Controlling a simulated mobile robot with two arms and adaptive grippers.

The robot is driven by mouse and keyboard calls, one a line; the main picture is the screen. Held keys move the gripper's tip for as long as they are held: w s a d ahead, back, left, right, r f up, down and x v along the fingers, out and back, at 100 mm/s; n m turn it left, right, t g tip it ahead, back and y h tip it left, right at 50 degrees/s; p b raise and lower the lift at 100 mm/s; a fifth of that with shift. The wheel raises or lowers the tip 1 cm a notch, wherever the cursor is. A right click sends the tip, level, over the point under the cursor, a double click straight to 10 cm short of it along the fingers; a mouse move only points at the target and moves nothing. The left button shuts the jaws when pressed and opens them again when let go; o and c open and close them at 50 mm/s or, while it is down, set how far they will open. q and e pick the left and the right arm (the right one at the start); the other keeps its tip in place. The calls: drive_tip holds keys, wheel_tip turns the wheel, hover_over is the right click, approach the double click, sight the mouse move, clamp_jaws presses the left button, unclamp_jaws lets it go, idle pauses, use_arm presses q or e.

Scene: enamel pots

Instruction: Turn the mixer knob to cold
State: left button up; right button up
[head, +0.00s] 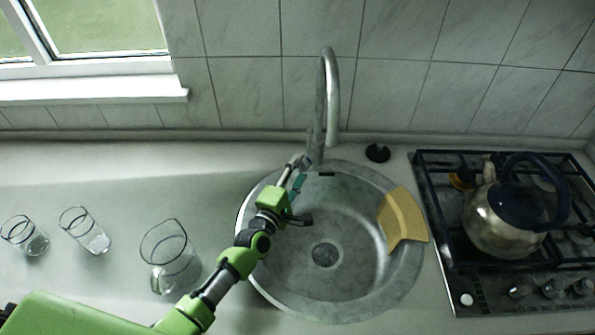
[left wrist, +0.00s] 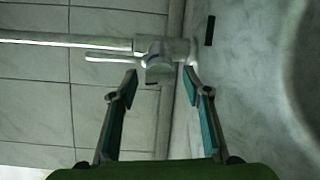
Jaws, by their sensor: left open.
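The metal mixer tap (head: 331,95) stands upright behind the sink, its tall spout curving over at the top. My left gripper (head: 304,167) reaches up from the lower left to the base of the tap. In the left wrist view its fingers (left wrist: 160,82) are open and point at the mixer knob (left wrist: 160,70), which lies between and just beyond the fingertips. A thin lever (left wrist: 108,57) sticks out to the left from the tap body there. I cannot tell whether a finger touches the knob. In the head view the gripper partly hides the knob. My right gripper is not in view.
The round metal sink (head: 345,300) holds a yellow board (head: 403,218) on its right rim. A kettle (head: 495,225) stands on the gas stove (head: 470,285) at right. Several glasses, including a larger one (head: 170,260), stand on the counter at left. A small black object (head: 378,153) lies behind the sink.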

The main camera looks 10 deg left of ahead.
use_arm(q)
drive_tip(key=c, duration=1.1)
drive_tip(key=shift+f+m+b, duration=0.2)
drive_tip(key=shift+m+b, duration=0.1)
drive_tip(key=shift+b, duration=0.1)
drive_tip(key=m+b, duration=0.2)
drive_tip(key=shift+f+m+t, duration=0.2)
drive_tip(key=shift+m+t, duration=0.1)
drive_tip(key=shift+m+b, duration=0.35)
drive_tip(key=shift+m, duration=0.25)
drive_tip(key=shift+r+m, duration=0.2)
drive_tip(key=shift+m, duration=0.4)
drive_tip(key=shift+t+h, duration=0.3)
drive_tip(key=o, duration=1.1)
